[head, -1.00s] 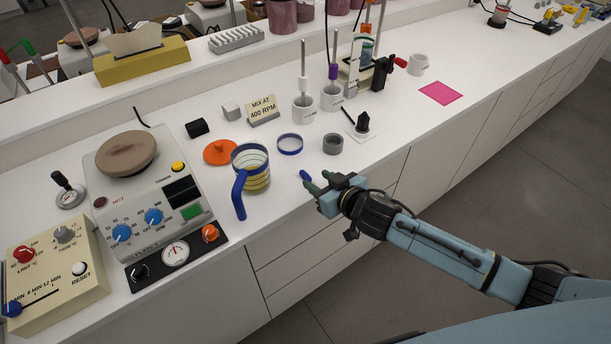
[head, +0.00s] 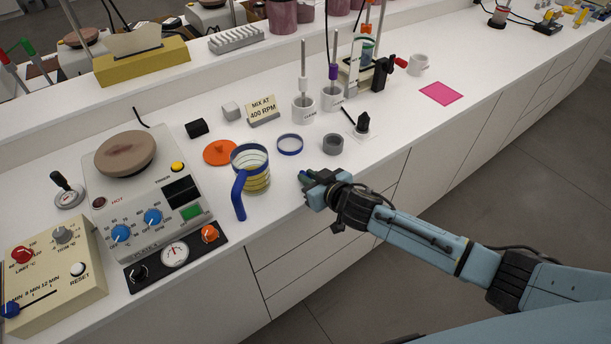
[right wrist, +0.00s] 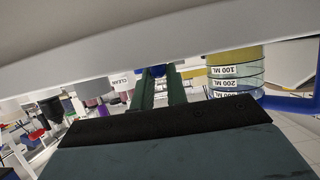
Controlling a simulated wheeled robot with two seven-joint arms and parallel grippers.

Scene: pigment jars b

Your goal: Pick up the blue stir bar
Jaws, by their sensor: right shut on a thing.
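My right gripper (head: 304,176) is at the front edge of the white bench, to the right of the beaker with the blue handle. In the right wrist view its two green fingers (right wrist: 160,88) are shut on the blue stir bar (right wrist: 158,71), which shows between their tips. In the head view the fingers cover most or all of the bar. I cannot tell whether the bar still touches the bench. My left gripper is not in view.
The beaker (head: 252,170) stands close left of the gripper. A grey ring-shaped piece (head: 333,145) and a blue ring (head: 290,144) lie behind it. An orange lid (head: 220,152) and a hot plate (head: 150,200) are further left. Bench to the right is mostly clear.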

